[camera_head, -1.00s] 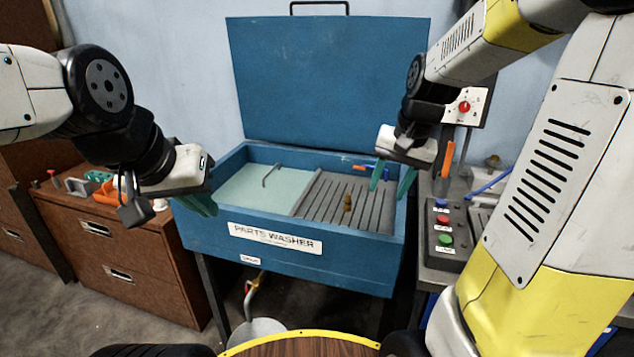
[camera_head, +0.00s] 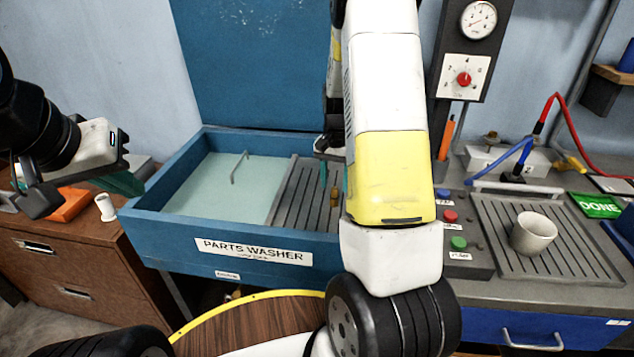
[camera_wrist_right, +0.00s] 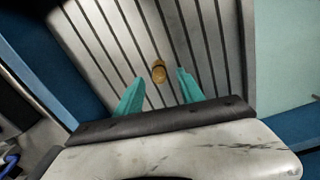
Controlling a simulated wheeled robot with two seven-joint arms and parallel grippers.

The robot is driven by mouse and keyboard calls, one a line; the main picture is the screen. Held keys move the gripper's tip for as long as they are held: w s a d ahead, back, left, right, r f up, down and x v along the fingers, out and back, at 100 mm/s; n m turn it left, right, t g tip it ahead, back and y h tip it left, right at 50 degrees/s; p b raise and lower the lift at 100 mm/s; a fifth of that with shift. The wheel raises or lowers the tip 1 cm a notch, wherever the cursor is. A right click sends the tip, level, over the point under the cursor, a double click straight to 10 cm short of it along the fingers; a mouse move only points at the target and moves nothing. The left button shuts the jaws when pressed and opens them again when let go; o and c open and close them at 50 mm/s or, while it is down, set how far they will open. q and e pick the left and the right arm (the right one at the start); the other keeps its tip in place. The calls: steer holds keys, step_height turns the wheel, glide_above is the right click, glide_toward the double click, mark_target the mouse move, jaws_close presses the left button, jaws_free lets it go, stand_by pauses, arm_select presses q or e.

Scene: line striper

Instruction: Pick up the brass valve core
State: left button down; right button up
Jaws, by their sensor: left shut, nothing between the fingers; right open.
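The brass valve core (camera_head: 334,197) is on the slatted grey drain rack (camera_head: 293,200) of the blue parts washer, close beside my right arm in the head view. In the right wrist view the brass valve core (camera_wrist_right: 158,72) shows between and just beyond the teal fingertips. My right gripper (camera_wrist_right: 161,77) is open and above the rack, with nothing held. In the head view my right forearm covers most of that gripper.
The washer's blue wall (camera_head: 155,217) surrounds the rack and pale green basin (camera_head: 215,185). A button box (camera_head: 462,230) and a white cup (camera_head: 533,233) on another rack stand at the right. An orange tray (camera_head: 70,205) is on the brown cabinet at the left.

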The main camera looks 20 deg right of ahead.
mark_target(335, 188)
steer(key=shift+f, duration=1.6)
jaws_close()
steer(key=shift+r, duration=0.1)
